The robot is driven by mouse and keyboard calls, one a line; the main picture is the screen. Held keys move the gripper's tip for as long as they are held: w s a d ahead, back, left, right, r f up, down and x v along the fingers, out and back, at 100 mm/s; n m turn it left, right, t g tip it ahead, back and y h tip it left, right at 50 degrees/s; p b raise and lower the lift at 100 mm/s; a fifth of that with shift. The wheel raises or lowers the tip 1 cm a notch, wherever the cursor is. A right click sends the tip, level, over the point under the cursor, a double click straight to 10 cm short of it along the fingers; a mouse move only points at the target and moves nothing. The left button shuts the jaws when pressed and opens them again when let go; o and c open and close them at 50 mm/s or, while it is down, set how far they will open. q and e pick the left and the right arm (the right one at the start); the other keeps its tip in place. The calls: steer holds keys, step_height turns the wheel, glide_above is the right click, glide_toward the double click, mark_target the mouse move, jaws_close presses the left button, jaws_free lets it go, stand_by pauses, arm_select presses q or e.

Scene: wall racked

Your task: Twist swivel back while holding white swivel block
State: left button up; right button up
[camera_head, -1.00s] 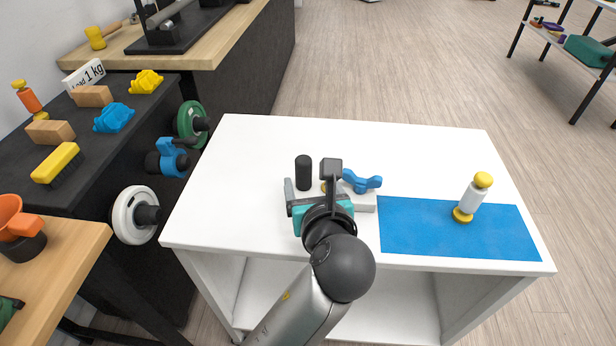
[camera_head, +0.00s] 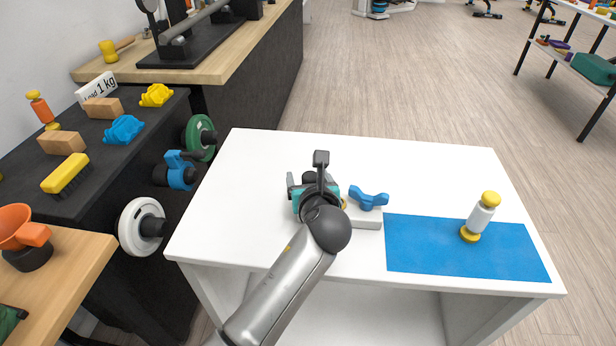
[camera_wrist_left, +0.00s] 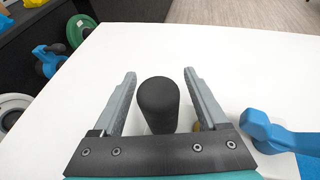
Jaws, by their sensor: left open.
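A white swivel block (camera_head: 370,220) lies on the white table, partly hidden by my left arm. A blue winged handle (camera_head: 370,197) sits on its right part and shows at the right of the left wrist view (camera_wrist_left: 278,132). A black upright cylinder (camera_wrist_left: 158,105) stands left of the handle; whether it joins the block is hidden. My left gripper (camera_wrist_left: 159,76) is open, with one finger on each side of the cylinder and visible gaps between. In the head view my left gripper (camera_head: 309,180) hides most of the cylinder. A small yellow part (camera_head: 344,202) shows beside the gripper. My right gripper is not in view.
A blue mat (camera_head: 430,255) with a white and yellow bottle-like object (camera_head: 480,217) covers the table's right front. The table's back and left are clear. A dark rack (camera_head: 80,200) with weight plates and a blue clamp-like part (camera_head: 180,172) stands at the left.

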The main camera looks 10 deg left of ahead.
arm_select(q)
steer(key=shift+c, duration=0.3)
jaws_close()
stand_by(0.4)
steer(key=shift+c, duration=1.3)
jaws_free()
jaws_close()
